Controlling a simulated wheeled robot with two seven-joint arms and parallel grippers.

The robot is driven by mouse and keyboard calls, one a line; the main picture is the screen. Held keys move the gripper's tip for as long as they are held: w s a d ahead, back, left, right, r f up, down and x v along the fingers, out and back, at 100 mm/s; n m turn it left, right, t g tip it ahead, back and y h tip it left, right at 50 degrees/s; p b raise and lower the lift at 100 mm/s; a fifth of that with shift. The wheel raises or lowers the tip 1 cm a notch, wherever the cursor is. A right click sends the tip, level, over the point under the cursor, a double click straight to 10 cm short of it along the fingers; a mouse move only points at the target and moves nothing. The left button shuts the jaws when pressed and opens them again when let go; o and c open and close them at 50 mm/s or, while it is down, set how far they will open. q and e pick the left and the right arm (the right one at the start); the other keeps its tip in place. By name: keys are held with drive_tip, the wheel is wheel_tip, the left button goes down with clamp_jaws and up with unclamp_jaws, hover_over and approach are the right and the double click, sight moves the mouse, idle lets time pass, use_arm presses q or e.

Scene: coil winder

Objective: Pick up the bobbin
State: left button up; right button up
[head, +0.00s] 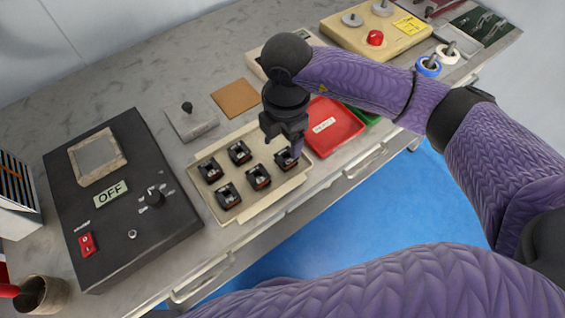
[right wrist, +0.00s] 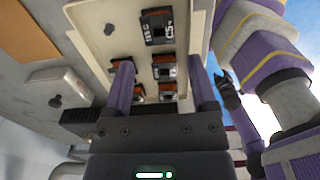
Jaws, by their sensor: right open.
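Several small black bobbins with reddish-brown bases sit in rows in a cream tray (head: 232,222). My right gripper (head: 295,150) is over the tray's right end, pointing down, beside or above the far-right bobbin (head: 285,160), which it partly covers. In the right wrist view the two purple fingers of my right gripper (right wrist: 160,68) are spread apart and empty. A bobbin (right wrist: 164,73) shows between the fingertips, with another bobbin (right wrist: 157,28) farther off. I cannot tell whether the fingers touch a bobbin. My left gripper is not in view.
A red bin (head: 335,128) stands right beside the tray. A black control box (head: 125,205) with an OFF display lies to the left. A grey block with a knob (head: 192,120) and a brown mat (head: 236,97) lie behind the tray. The bench's front edge is close.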

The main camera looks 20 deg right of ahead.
sight(284, 157)
wheel_tip(284, 157, down, 8)
drive_tip(key=b, duration=0.2)
drive_tip(key=shift+a+r+b, duration=0.1)
drive_tip(key=shift+r+b, duration=0.05)
drive_tip(key=shift+b, duration=0.15)
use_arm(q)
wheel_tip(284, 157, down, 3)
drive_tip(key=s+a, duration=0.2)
use_arm(e)
drive_tip(key=shift+r, duration=0.15)
drive_tip(key=c, duration=0.7)
clamp_jaws()
drive_tip(key=shift+r, duration=0.15)
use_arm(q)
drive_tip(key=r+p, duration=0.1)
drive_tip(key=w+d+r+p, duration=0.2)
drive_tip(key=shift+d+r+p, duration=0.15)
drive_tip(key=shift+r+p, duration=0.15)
use_arm(e)
wheel_tip(284, 157, up, 10)
